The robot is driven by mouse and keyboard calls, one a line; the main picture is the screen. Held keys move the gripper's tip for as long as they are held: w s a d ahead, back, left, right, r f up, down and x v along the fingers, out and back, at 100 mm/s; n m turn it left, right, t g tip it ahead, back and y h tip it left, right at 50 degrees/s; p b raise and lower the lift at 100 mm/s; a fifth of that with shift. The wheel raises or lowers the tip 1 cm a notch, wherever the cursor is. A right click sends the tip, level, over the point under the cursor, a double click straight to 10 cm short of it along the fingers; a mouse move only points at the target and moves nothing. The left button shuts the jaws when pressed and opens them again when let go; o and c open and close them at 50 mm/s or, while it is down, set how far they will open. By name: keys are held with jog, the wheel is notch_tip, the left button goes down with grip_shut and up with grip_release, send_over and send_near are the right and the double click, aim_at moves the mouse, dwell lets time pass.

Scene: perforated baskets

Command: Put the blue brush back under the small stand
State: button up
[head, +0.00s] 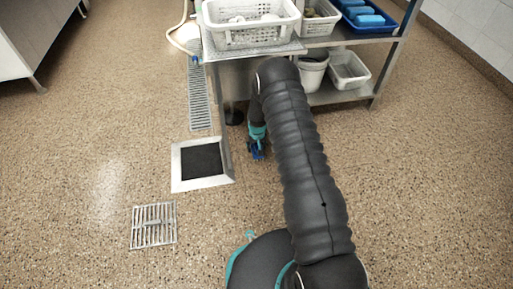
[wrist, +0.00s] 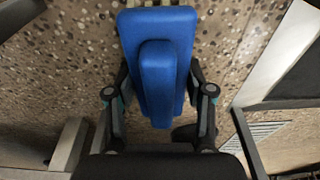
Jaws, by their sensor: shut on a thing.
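My gripper (head: 257,140) is low, near the floor, in front of the small metal stand (head: 285,49). It is shut on the blue brush (head: 256,153). In the wrist view the blue brush (wrist: 158,65) fills the middle, with a finger of my gripper (wrist: 158,92) on each side of it. The speckled floor shows behind it. My arm hides part of the stand's front and part of the space beneath it.
A white perforated basket (head: 252,33) sits on the stand. A shelf unit to the right holds a blue tray (head: 384,28), a white bucket (head: 311,73) and another basket (head: 349,70). A framed dark floor panel (head: 202,161) and a grate (head: 153,225) lie left of my gripper.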

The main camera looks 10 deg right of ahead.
aim_at(257, 145)
jog(key=shift+f, duration=0.2)
jog(key=o, duration=1)
jog(key=r, duration=0.4)
jog(key=s+r+p, duration=0.1)
jog(key=r, duration=0.7)
jog(key=shift+s+p, duration=0.35)
jog(key=shift+p, duration=0.05)
